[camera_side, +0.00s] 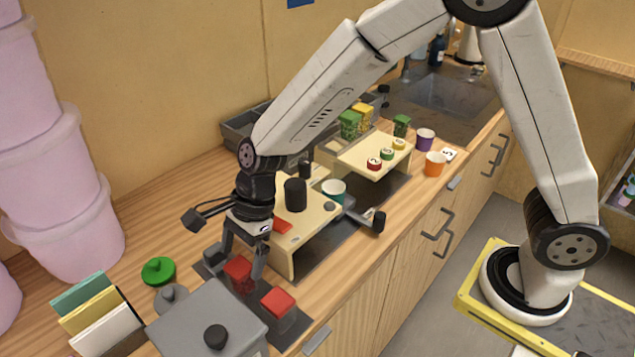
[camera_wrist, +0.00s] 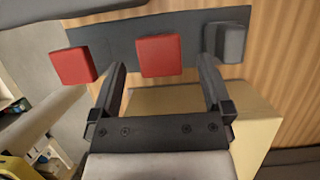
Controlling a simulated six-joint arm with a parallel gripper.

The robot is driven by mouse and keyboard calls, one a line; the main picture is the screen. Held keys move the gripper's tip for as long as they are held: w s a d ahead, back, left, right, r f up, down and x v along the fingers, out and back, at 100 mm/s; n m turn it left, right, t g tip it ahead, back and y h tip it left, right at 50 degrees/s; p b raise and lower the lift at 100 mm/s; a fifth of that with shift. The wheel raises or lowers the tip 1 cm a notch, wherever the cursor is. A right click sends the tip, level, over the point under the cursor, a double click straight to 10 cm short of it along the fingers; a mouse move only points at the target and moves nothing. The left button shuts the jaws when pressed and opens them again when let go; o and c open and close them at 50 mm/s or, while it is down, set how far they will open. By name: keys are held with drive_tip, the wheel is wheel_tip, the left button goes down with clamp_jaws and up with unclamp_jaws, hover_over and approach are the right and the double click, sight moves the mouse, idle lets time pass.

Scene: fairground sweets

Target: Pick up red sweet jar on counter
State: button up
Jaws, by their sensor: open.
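A red square-topped jar (camera_side: 237,266) stands on a dark mat (camera_side: 295,327) on the wooden counter. My gripper (camera_side: 241,269) is open and low over it, one finger on each side. In the wrist view this red jar (camera_wrist: 159,56) lies between the two fingertips, with gaps on both sides. A second red jar (camera_side: 278,302) stands nearer the counter's front edge; it shows left of the fingers in the wrist view (camera_wrist: 73,66). A grey jar (camera_side: 215,256) stands on the other side, close to the right finger in the wrist view (camera_wrist: 232,42).
A cream stand (camera_side: 284,252) is right beside my gripper. A grey box with a black knob (camera_side: 205,322) stands in front, near a green-lidded jar (camera_side: 158,270) and a card holder (camera_side: 97,318). Pink tubs (camera_side: 70,200) are stacked at the left.

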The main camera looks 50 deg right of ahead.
sight(236, 268)
drive_tip(key=shift+x, duration=2.55)
drive_tip(key=shift+c, duration=0.2)
clamp_jaws()
drive_tip(key=shift+r, duration=0.15)
drive_tip(key=shift+r, duration=0.8)
drive_tip(key=s+d+r, duration=0.6)
drive_tip(key=s+r, duration=0.5)
drive_tip(key=s, duration=0.1)
drive_tip(key=shift+s+d, duration=0.2)
